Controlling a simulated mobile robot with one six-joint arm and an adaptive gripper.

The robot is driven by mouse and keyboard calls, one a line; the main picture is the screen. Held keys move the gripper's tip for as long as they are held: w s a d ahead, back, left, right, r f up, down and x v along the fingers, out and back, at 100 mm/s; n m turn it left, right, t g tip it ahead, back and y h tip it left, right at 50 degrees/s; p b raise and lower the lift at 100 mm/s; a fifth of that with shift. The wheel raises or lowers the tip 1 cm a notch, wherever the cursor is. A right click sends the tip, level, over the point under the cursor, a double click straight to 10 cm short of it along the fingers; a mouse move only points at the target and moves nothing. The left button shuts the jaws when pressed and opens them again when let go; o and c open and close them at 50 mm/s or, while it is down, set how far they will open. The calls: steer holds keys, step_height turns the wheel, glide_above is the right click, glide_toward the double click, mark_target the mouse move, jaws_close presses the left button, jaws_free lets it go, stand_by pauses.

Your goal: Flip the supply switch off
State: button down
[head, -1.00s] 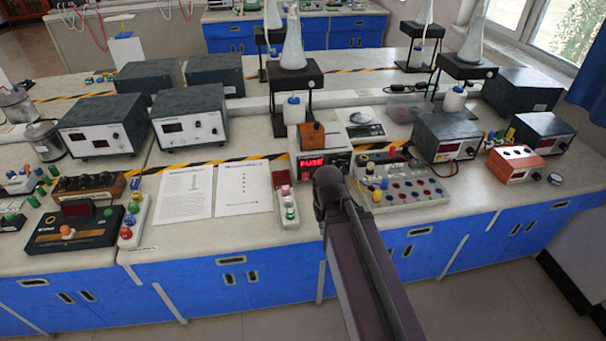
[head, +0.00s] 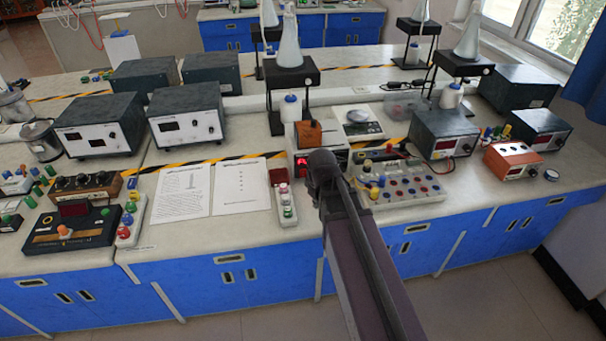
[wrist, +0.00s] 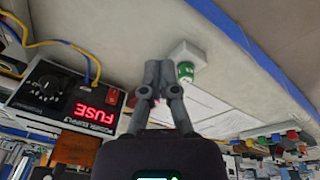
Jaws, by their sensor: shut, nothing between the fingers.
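The power supply (wrist: 70,95) shows in the wrist view on the left, with a black front, a dial and red glowing letters reading FUSE. In the head view, the supply (head: 301,160) is mostly behind my arm, and only part of its red display shows. In the head view my arm hides the gripper.
A white strip with coloured buttons (head: 285,199) lies left of the supply; a white block with a green top (wrist: 186,70) is close to my fingertips in the wrist view. A socket board (head: 398,186) stands right. Yellow and blue cables (wrist: 62,44) run near the supply. Papers (head: 243,187) lie left.

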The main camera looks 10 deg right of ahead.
mark_target(303, 174)
steer(key=w+r+n+t, duration=0.1)
steer(key=w+n+t, duration=0.2)
steer(key=w+n, duration=0.7)
steer(key=shift+w+r+n, duration=0.4)
steer(key=shift+w, duration=0.9)
steer(key=shift+a+f, duration=0.1)
steer(key=b+x, duration=0.9)
steer(key=x, duration=0.1)
steer(key=shift+w+r+p, duration=0.15)
steer(key=shift+w+p, duration=0.05)
steer(key=shift+w, duration=0.75)
steer(key=shift+w+r+p, duration=0.2)
steer(key=shift+w, duration=0.8)
